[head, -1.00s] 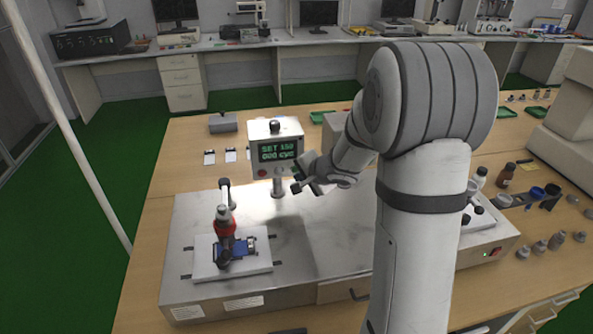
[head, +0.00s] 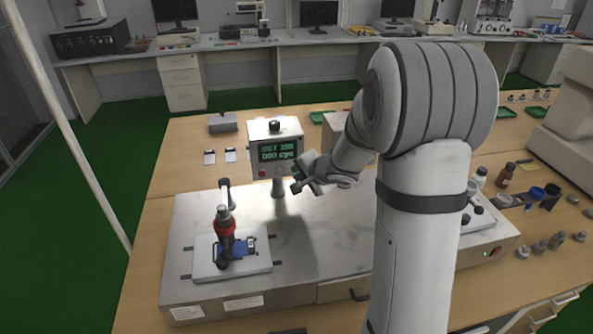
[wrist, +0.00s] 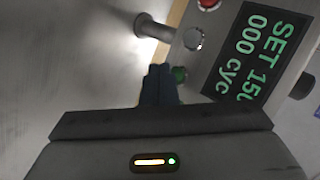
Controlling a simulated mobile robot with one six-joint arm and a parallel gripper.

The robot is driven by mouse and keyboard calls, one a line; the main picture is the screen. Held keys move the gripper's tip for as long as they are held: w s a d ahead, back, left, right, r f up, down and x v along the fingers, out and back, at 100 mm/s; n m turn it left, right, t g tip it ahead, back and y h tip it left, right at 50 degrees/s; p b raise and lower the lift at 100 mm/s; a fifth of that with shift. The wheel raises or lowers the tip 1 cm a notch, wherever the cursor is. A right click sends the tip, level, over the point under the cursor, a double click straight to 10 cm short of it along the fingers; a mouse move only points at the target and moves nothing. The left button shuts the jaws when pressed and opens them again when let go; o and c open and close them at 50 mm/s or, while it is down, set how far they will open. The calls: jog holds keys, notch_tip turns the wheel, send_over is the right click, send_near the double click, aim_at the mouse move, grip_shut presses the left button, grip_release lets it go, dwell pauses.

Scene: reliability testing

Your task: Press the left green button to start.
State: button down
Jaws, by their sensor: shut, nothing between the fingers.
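The control box (head: 257,133) stands on a post above the metal test bench. Its display (wrist: 252,52) reads SET 150 and 000 CYC in the wrist view. A green button (wrist: 181,73) shows on the panel beside my fingertips, partly covered by them. A red button (wrist: 208,4) is farther along the same panel edge, and it also shows in the head view (head: 262,173). My gripper (wrist: 159,70) is shut and empty, its tips right at the green button. I cannot tell whether they touch it. Only one green button is visible.
A red-collared test rig (head: 225,228) stands over a blue device on a white plate (head: 205,268), left on the bench (head: 300,235). The post (wrist: 153,27) is close to my fingers. Bottles and small parts (head: 505,175) lie at right.

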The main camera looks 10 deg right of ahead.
jog(key=shift+r, duration=0.1)
jog(key=shift+w+p, duration=0.4)
jog(key=shift+p, duration=0.3)
